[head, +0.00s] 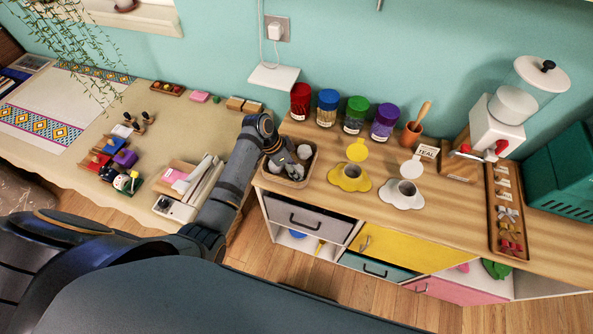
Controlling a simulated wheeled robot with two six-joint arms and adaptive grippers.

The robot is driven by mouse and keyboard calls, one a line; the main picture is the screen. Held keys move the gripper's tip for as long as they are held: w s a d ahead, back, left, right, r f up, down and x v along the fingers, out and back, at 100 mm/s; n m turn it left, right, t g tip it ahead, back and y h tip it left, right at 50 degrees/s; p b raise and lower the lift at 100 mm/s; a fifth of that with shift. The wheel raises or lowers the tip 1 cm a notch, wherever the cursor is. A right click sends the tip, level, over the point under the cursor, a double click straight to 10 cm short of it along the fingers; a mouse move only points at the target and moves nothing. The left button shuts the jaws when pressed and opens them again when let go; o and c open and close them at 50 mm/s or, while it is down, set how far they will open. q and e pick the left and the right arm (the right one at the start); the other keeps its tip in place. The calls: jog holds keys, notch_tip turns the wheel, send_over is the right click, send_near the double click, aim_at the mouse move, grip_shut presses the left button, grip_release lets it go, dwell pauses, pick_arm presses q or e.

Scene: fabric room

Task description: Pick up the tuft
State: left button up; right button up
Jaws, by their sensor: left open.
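Whitish-grey tufts (297,171) lie in a small tan tray (291,184) at the left end of the wooden counter. My left gripper (288,166) points down into this tray, over the tufts, and is open. Its fingers and wrist hide part of the tray and its contents. I cannot tell whether the fingers touch a tuft. My right gripper is not in view.
Red, blue, green and purple jars (355,114) stand behind the tray. A yellow dish (351,178) and a white dish (401,194) with cups are to its right. A white dispenser (497,125) and a long wooden tray (507,211) stand farther right.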

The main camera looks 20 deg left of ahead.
pick_arm(q)
jog(key=c, duration=0.3)
jog(key=shift+r, duration=0.15)
